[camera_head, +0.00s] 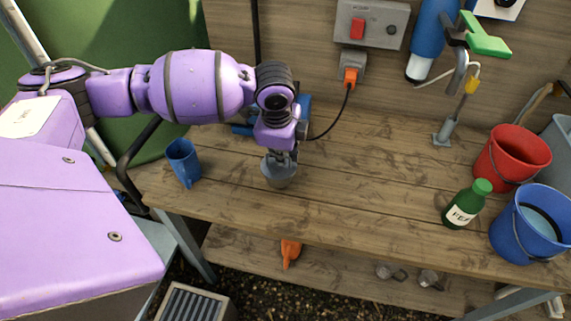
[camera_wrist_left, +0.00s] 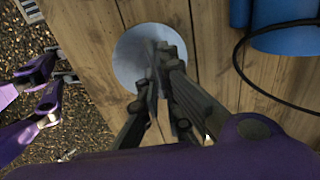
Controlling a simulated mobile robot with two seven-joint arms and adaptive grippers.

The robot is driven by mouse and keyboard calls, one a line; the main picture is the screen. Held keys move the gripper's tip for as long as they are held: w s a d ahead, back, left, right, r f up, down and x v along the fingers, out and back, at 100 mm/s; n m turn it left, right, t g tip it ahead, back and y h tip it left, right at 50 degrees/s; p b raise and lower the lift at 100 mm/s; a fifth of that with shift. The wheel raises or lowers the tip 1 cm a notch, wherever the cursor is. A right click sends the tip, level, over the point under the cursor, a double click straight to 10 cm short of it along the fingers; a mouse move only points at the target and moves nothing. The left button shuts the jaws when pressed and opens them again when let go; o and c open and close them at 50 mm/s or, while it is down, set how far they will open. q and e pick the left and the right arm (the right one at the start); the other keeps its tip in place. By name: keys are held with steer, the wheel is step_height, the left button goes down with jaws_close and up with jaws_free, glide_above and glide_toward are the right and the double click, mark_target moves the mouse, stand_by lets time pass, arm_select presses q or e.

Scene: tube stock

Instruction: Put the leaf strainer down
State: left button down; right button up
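The leaf strainer appears to be the small grey cup-shaped thing (camera_head: 278,175) near the left-middle of the bench. From above in the left wrist view it is a pale round disc (camera_wrist_left: 132,50). My left gripper (camera_head: 284,155) points down at its rim. In the wrist view its dark fingers (camera_wrist_left: 165,75) are close together and overlap the strainer's edge, apparently pinching it. Whether the strainer's bottom touches the wood is hard to tell. Purple parts with dark ends (camera_wrist_left: 45,105), apparently my right gripper, show at the left of the wrist view; their opening is unclear.
A blue cup (camera_head: 183,162) stands left on the wooden bench (camera_head: 370,190). A blue device (camera_wrist_left: 285,30) with a black cable lies behind the strainer. A green bottle (camera_head: 466,205), a red bucket (camera_head: 512,155) and a blue bucket (camera_head: 530,222) stand right. The bench middle is clear.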

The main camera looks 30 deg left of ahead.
mark_target(279, 167)
arm_select(q)
steer(key=shift+w+d+f, duration=0.2)
steer(key=shift+f, duration=0.1)
steer(key=x, duration=0.3)
steer(key=shift+s+d+f, duration=0.15)
steer(key=shift+s+f, duration=0.05)
steer(key=c, duration=2)
jaws_free()
steer(key=shift+f, duration=0.15)
